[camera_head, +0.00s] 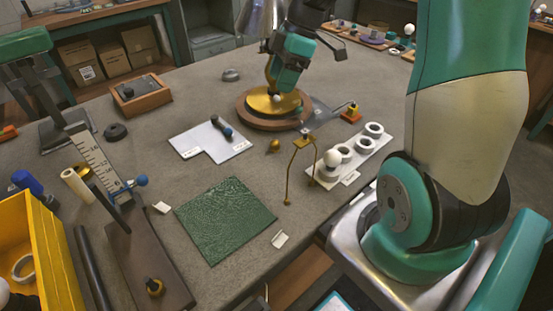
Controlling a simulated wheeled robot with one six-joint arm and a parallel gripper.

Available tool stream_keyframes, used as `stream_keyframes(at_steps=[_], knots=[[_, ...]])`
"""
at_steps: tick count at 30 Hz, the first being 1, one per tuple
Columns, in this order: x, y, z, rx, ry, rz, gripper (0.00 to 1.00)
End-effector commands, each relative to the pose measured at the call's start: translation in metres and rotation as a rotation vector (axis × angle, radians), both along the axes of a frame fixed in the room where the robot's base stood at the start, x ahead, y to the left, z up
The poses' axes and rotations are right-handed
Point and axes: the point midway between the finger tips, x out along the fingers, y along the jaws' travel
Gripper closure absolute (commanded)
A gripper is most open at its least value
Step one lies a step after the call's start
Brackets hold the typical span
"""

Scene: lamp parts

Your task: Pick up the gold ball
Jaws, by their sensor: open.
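The gold ball (274,145) is small and lies on the grey table, between the white board and a thin gold-legged stand. Nothing covers it. My gripper (341,40) is black, at the end of a teal wrist, and shows near the top middle. It is open, appears empty, and is well apart from the ball, up and to the right of it in the picture. Its fingertips are small and partly unclear.
A round wooden base with a gold disc (267,118) stands behind the ball. The gold-legged stand (303,140) is close on its right, beside a white tray of rings (349,171). The white board (211,140) and a green mat (225,218) lie left and in front.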

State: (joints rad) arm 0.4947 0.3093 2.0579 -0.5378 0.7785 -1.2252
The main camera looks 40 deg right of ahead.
Motion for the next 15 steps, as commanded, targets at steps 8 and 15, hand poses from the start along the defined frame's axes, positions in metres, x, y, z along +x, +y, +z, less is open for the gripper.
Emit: stream_keyframes(at_steps=[8,15], knots=[[0.007,-0.063,-0.053,-0.006,-0.060,0.088,0.40],[0.013,-0.043,-0.100,-0.005,-0.058,0.092,0.40]])
